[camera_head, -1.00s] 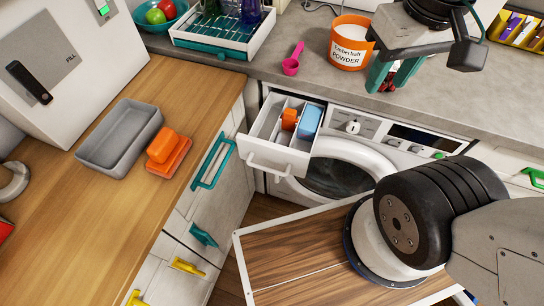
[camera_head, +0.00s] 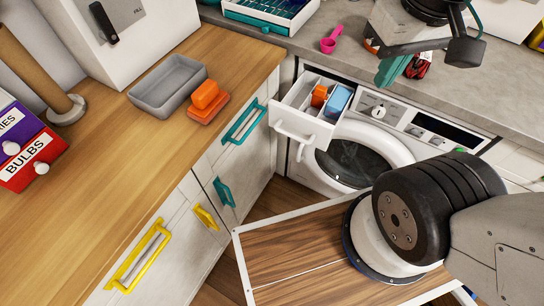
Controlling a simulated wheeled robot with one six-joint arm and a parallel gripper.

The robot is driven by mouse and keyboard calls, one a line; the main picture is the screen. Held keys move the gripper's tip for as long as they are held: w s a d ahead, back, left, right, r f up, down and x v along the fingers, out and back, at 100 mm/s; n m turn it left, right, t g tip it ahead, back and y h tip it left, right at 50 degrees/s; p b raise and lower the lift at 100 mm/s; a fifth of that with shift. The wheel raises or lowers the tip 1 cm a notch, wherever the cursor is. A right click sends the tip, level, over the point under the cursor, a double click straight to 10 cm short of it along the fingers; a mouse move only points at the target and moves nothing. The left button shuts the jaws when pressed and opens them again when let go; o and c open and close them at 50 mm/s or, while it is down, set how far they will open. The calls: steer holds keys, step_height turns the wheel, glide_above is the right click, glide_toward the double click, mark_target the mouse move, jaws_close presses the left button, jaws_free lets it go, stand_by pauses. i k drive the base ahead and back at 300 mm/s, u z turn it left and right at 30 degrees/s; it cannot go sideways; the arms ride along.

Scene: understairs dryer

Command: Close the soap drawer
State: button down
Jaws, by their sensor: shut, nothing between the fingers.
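The soap drawer (camera_head: 296,131) of the white washing machine (camera_head: 403,128) is pulled out, with a white handle on its front. Inside it are an orange block (camera_head: 319,95) and a blue block (camera_head: 339,99). My gripper (camera_head: 390,72) is at the upper right, to the right of the drawer and apart from it. Its teal fingers point down and look shut, with nothing visible between them. The arm hides part of the counter behind it.
A grey tray (camera_head: 168,86) and an orange sponge on a dish (camera_head: 207,109) lie on the wooden counter (camera_head: 120,150). A pink scoop (camera_head: 330,44) lies on the grey worktop. Yellow handles (camera_head: 139,256) and teal handles (camera_head: 243,120) jut from the cabinets left of the drawer.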

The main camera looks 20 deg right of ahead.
mark_target(294, 117)
steer(key=z, duration=0.15)
steer(key=k, duration=0.5)
steer(key=z, duration=0.5)
